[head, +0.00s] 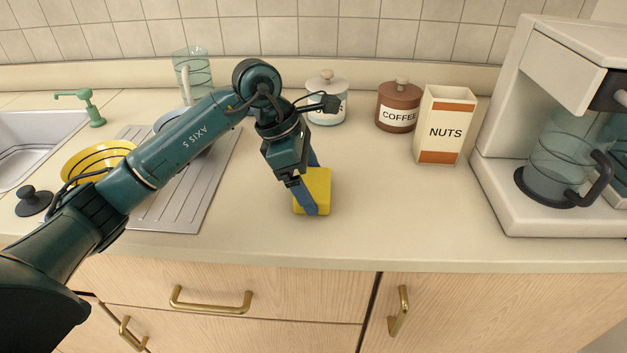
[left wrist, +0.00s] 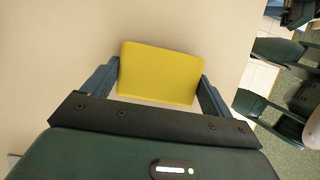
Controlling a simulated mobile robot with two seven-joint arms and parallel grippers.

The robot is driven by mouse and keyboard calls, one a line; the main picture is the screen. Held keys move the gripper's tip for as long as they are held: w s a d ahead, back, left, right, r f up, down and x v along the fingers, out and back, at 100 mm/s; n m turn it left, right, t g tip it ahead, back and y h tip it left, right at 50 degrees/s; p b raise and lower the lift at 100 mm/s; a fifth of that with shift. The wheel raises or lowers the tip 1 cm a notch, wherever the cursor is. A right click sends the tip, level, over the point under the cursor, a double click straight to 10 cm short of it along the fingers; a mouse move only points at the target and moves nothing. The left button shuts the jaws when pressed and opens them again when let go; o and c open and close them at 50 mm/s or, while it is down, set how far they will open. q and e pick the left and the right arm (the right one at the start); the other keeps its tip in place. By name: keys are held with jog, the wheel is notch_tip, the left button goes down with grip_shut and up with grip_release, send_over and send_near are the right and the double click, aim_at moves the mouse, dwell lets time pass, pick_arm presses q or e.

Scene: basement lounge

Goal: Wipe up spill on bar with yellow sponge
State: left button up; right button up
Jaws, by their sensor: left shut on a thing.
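The yellow sponge (head: 318,188) is at the bar top (head: 400,215), near its middle. My left gripper (head: 312,190) is shut on it, one finger on each side. In the left wrist view the sponge (left wrist: 160,73) sits between the two fingers of the left gripper (left wrist: 158,85). The sponge is low over the counter; I cannot tell whether it touches. No spill shows on the visible counter; any part under the sponge or arm is hidden. My right gripper is not in view.
A white canister (head: 327,105), a brown coffee canister (head: 398,110) and a nuts box (head: 444,128) stand behind, to the right. A coffee maker (head: 545,205) is at right. A drainer (head: 190,205) with a yellow dish (head: 92,158) beside it and a sink (head: 28,140) are left.

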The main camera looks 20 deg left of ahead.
pick_arm(q)
jog(key=shift+s+a+f, duration=0.1)
jog(key=shift+s+a, duration=0.1)
jog(key=shift+a, duration=0.4)
notch_tip(320, 180, up, 2)
jog(key=shift+a+r+p, duration=0.1)
jog(key=shift+r+p, duration=0.1)
jog(key=shift+p, duration=0.3)
jog(key=shift+r, duration=0.25)
jog(key=shift+r+p, duration=0.5)
jog(key=shift+r, duration=0.1)
jog(key=shift+r+p, duration=1.05)
jog(key=shift+r, duration=1)
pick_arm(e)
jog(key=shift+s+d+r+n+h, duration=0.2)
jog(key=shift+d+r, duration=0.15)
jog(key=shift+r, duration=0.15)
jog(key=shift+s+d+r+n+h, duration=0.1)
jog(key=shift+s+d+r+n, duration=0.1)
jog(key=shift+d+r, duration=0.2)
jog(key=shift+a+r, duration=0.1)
